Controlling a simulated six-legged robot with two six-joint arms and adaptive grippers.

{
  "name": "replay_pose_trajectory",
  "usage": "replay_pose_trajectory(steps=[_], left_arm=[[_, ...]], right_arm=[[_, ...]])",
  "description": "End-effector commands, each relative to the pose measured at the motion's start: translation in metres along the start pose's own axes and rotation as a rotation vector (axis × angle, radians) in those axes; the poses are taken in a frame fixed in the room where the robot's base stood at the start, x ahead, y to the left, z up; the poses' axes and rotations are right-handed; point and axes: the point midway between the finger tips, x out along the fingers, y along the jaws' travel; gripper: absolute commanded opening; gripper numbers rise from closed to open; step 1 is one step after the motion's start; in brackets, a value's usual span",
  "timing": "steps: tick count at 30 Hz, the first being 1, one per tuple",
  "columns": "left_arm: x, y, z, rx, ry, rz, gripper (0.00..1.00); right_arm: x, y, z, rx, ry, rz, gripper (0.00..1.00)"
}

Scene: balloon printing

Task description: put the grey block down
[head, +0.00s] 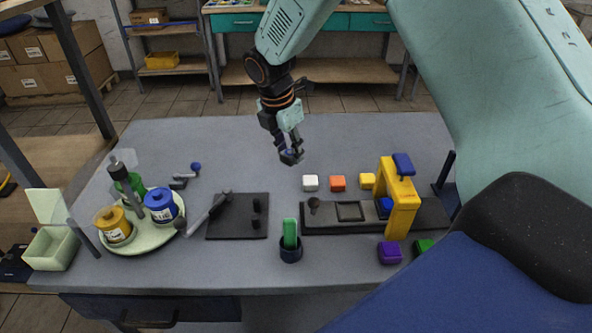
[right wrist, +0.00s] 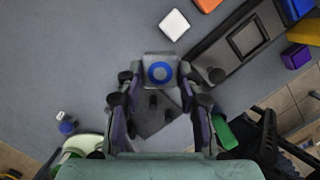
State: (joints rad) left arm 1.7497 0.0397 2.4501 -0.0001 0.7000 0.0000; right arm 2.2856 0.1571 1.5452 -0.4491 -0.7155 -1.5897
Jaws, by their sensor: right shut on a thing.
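My right gripper (head: 290,146) hangs over the back middle of the grey table, fingers pointing down. It is shut on the grey block (head: 291,158), which shows small between the fingertips. In the right wrist view the block (right wrist: 160,72) has a blue ring on its face and sits between the two fingers of the right gripper (right wrist: 163,82). The block appears held above the table (head: 240,150), apart from its surface. My left gripper is not in view.
White (head: 310,183), orange (head: 338,183) and yellow (head: 367,181) blocks stand in a row, right of the gripper. A dark cup (head: 291,250), black plate (head: 238,216) and round tray (head: 140,232) stand nearer. The table's back middle is clear.

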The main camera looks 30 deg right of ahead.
Motion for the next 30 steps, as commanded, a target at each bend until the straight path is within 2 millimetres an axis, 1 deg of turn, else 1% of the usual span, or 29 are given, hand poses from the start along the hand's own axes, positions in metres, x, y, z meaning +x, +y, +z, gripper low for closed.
replay_pose_trajectory(steps=[3, 5, 12, 15, 20, 27, 30], left_arm=[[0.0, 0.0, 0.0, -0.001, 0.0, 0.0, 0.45], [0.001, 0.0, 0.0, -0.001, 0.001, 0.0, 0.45], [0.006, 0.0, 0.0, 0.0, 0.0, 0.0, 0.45], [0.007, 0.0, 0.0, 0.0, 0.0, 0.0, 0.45], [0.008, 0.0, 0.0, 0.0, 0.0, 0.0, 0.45], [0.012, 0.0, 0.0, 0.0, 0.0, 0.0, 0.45], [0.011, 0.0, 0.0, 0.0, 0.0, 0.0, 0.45]], right_arm=[[0.0, -0.002, 0.0, -0.001, 0.0, 0.0, 0.14], [0.004, -0.003, -0.002, -0.001, 0.0, -0.002, 0.14], [0.046, -0.006, -0.011, -0.001, 0.001, -0.004, 0.14], [0.057, -0.005, -0.013, 0.0, 0.0, -0.001, 0.14], [0.066, -0.004, -0.015, 0.0, 0.0, -0.001, 0.14], [0.097, -0.003, -0.021, -0.002, 0.0, -0.002, 0.14], [0.098, -0.002, -0.021, -0.001, -0.001, 0.0, 0.14]])
